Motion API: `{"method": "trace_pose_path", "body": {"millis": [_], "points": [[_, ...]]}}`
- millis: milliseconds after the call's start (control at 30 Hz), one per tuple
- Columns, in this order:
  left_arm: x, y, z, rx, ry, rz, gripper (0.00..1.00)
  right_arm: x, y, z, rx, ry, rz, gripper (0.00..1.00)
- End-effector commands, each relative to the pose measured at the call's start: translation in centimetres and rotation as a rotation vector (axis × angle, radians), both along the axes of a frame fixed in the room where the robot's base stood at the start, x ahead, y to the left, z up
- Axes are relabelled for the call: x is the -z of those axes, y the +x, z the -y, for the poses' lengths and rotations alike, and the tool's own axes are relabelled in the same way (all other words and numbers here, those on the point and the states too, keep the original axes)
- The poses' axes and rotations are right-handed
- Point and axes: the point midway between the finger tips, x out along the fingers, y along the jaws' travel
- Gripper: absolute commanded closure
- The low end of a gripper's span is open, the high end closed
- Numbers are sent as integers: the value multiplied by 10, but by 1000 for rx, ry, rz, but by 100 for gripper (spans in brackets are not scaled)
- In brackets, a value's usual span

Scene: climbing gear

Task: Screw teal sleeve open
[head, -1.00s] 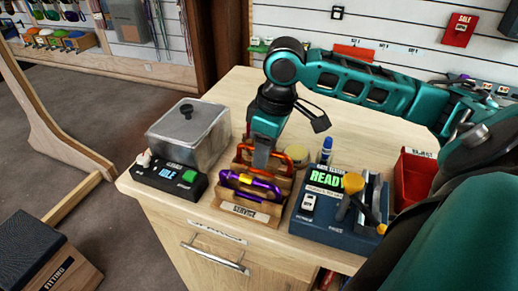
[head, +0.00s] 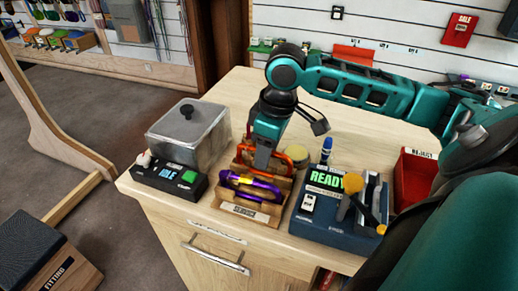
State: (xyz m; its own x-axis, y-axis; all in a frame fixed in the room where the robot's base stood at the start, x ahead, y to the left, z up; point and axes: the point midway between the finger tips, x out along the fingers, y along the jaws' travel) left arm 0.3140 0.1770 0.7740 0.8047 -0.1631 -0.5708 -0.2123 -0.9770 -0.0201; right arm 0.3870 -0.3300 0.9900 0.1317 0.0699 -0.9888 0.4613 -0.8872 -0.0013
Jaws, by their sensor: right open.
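A wooden rack (head: 246,213) labelled SERVICE stands at the front of the counter. It holds a purple carabiner (head: 262,190) with a yellow part in the front slot and an orange carabiner (head: 297,154) further back. My right gripper (head: 262,163) points down into the rack from above, just behind the purple carabiner and beside the orange one. Its jaws are open; its fingertips are partly hidden among the carabiners, so contact cannot be told. I cannot make out a teal sleeve on any carabiner. My left gripper is not in view.

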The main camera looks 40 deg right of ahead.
Motion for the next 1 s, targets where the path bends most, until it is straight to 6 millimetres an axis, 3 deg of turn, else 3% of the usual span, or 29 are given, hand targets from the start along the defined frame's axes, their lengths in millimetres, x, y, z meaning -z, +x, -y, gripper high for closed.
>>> {"method": "trace_pose_path", "body": {"millis": [367,1000], "points": [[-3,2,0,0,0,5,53,-2,2,3,0,-1,2,53],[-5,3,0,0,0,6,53,-25,2,3,0,-2,1,53]]}}
